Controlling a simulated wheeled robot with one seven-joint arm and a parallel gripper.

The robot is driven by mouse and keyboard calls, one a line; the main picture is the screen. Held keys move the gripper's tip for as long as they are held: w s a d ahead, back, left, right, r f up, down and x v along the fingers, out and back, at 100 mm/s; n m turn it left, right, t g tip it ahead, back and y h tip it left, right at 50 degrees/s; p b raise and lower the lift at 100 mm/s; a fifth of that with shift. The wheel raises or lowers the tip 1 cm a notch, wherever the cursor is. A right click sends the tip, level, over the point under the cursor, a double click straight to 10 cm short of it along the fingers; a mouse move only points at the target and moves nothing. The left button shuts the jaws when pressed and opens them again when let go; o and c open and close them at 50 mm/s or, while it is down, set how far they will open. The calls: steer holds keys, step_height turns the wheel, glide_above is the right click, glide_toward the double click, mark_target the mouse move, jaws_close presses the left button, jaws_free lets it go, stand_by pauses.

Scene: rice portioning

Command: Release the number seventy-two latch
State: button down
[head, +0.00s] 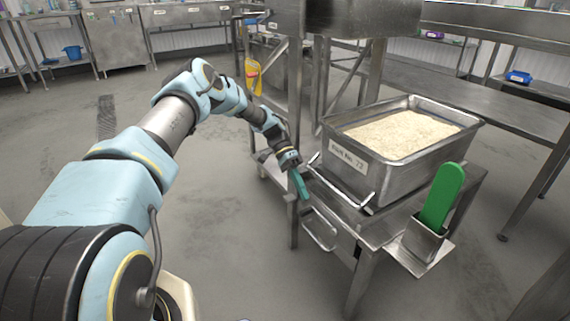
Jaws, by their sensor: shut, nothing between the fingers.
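A steel pan (355,170) labelled "Pan No. 72" holds white rice (402,134) and sits on a steel stand. A wire loop (344,192) lies along the front of the pan, low near the stand's top. A second metal loop handle (321,238) sticks out lower on the stand's front. I cannot tell for sure which of these belongs to the latch. My gripper (303,192), with teal fingers, is shut and empty. It points down just left of the wire loop, above the lower handle. Whether it touches either is unclear.
A green scoop handle (441,198) stands in a metal holder (424,241) at the stand's right front. A tall steel frame (318,80) rises behind my gripper. Steel tables line the back and right. The floor (240,240) left of the stand is clear.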

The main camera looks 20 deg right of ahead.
steer(key=w+f+v, duration=0.1)
steer(key=v, duration=0.8)
steer(key=shift+w+f+b, duration=0.15)
steer(key=shift+f+b, duration=0.25)
